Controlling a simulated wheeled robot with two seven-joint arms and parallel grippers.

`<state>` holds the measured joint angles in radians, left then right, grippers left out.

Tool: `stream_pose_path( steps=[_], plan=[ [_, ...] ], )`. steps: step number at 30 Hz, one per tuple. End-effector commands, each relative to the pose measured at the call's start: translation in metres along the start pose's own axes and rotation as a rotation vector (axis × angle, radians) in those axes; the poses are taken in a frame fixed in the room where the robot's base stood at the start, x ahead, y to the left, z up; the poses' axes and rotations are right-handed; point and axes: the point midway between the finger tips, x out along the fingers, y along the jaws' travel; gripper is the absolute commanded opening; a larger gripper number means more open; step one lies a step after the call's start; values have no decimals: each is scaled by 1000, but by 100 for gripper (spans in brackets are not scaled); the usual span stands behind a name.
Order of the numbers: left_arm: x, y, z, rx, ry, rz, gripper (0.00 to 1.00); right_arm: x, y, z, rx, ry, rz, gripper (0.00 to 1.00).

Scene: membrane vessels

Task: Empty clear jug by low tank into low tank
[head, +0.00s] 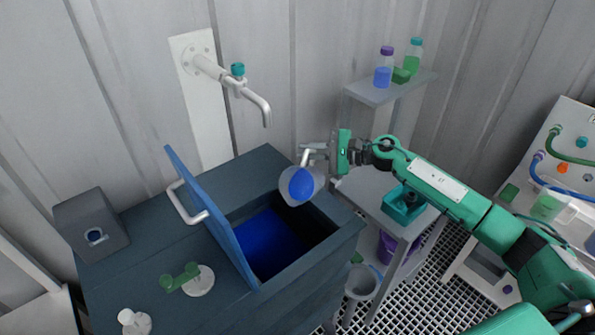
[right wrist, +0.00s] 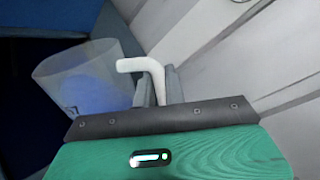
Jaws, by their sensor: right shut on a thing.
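My right gripper (head: 314,153) is shut on the white handle of the clear jug (head: 300,186). The jug is tilted in the air above the far right part of the low tank's opening. Blue liquid shows inside it, and I see no falling stream. In the right wrist view the jug (right wrist: 82,78) hangs to the left of the fingers (right wrist: 160,88), with the bent white handle between them. The low tank (head: 314,258) is a dark blue box with its opening uncovered and deep blue inside. My left gripper is out of view.
The tank's blue lid (head: 213,218) stands raised at the opening's left. A tap (head: 260,105) is on the wall behind. A green valve handle (head: 180,279) and grey box (head: 91,225) sit left. A trolley (head: 372,200) with a green tray (head: 402,207) stands right.

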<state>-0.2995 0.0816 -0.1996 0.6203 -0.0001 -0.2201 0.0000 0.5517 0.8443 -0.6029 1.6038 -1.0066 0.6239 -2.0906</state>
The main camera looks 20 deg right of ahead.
Motion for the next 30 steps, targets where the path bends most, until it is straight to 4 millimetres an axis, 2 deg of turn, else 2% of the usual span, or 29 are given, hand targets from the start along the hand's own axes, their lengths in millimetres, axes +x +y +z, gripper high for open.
stream_pose_path(
  steps=[13,30],
  plan=[
    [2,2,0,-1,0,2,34,0,0,1,-4,-1,-1,0],
    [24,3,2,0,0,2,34,1,10,10,-171,34,9,0]
  ],
)
